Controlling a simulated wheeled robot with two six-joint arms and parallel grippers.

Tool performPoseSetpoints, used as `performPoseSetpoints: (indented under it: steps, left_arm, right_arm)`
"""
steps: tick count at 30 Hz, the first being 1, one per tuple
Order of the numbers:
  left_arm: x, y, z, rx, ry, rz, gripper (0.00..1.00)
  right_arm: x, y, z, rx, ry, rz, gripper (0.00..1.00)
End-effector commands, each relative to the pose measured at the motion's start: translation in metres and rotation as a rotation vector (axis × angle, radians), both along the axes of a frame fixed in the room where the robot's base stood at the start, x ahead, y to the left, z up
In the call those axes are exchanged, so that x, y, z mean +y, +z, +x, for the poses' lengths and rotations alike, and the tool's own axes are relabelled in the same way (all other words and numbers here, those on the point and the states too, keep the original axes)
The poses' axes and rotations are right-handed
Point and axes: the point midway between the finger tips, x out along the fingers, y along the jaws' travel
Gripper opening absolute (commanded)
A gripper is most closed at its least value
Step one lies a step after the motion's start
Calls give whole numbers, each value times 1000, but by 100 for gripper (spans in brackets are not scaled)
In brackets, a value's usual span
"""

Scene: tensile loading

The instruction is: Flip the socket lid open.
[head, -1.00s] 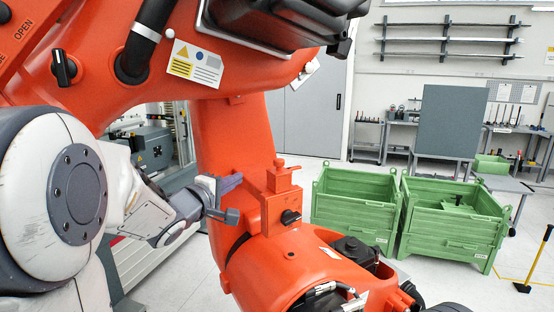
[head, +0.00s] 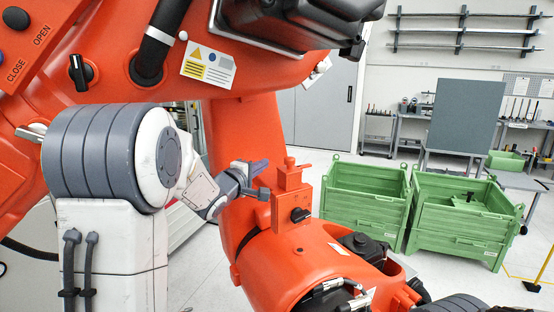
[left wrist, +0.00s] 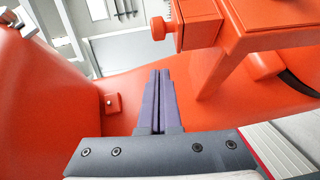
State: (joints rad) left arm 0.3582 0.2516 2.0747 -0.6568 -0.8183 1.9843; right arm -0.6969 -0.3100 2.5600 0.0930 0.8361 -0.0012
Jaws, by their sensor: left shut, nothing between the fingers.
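An orange socket box (head: 292,209) with a black knob on its front stands on the orange machine. An orange cap with a small post (head: 290,174), which looks like the lid, sits on top; I cannot tell its hinge side. My left gripper (head: 262,168) is just left of the box, near the cap's height, shut and empty. In the left wrist view the gripper's purple fingers (left wrist: 160,75) are pressed together. My right gripper is not in view.
The machine's thick orange arm (head: 245,140) rises behind my gripper, and a dark housing (head: 310,20) overhangs above. Green crates (head: 365,195) stand on the floor to the right. A grey board (head: 465,115) stands behind them.

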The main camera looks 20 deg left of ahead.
Motion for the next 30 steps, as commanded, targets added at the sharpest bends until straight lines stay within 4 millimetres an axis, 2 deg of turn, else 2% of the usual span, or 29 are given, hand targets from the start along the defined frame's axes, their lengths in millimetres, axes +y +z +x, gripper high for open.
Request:
performPoseSetpoints:
  steps: [2, 9, 23, 30]
  left_arm:
    - [-7, 2, 14, 2, -4, -1, 0]
    - [-28, -1, 30, 1, 0, 0, 0]
    - [-33, -3, 34, 0, 1, 1, 0]
    - [-49, -4, 54, 0, 0, 1, 0]
  right_arm:
    - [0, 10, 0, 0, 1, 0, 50]
    - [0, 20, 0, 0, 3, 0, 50]
    - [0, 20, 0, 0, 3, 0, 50]
    - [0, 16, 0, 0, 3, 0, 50]
